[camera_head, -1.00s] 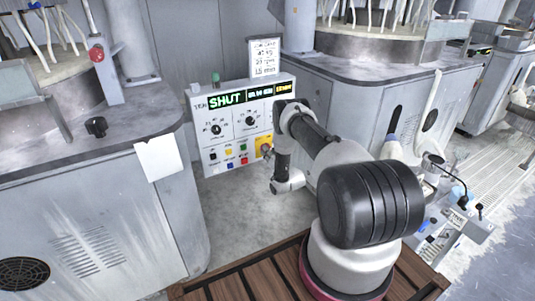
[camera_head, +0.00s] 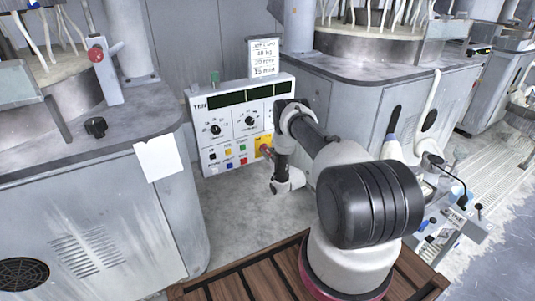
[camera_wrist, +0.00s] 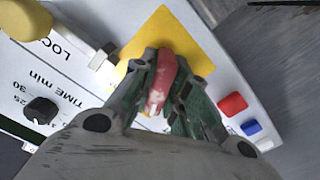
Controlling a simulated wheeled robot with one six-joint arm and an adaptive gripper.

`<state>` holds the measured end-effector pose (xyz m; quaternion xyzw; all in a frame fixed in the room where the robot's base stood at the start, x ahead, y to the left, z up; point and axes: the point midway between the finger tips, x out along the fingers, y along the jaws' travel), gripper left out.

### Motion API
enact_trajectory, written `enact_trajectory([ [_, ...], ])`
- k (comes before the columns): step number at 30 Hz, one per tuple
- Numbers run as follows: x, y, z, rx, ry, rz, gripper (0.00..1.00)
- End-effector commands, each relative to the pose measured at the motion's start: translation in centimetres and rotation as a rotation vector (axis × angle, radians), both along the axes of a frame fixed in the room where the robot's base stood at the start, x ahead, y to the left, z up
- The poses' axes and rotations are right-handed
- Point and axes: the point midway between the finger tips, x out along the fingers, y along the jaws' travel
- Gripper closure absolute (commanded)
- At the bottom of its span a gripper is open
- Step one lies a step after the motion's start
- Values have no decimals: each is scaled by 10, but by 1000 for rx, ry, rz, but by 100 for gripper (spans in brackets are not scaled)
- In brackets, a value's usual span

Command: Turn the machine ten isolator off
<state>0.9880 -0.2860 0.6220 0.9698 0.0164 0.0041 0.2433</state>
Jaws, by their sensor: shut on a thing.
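The machine ten control panel (camera_head: 240,125), marked TEN, stands between two machines with its display strip (camera_head: 245,96) dark. Its isolator is a yellow plate (camera_head: 263,143) at the panel's lower right, mostly behind my arm. In the wrist view the yellow plate (camera_wrist: 165,22) lies under the red isolator handle (camera_wrist: 163,82). My gripper (camera_wrist: 161,76) is shut on the handle, one finger on each side. The handle runs roughly up and down in that view, slanted against the plate's edges. Any marks on the plate are not readable.
A red button (camera_wrist: 232,104) and a blue button (camera_wrist: 251,127) sit close by my gripper. A TIME knob (camera_wrist: 41,110) and a LOC-labelled switch (camera_wrist: 104,55) lie left. Machine cabinets (camera_head: 90,220) flank the panel. A wooden slatted platform (camera_head: 250,284) lies below.

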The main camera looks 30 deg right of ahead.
Motion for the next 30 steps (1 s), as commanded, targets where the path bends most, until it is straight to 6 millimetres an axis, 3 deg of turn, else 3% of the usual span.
enact_trajectory([
  [12, 0, -1, 0, -249, -8, 0, 100],
  [30, 0, -1, 0, -311, -11, 0, 100],
])
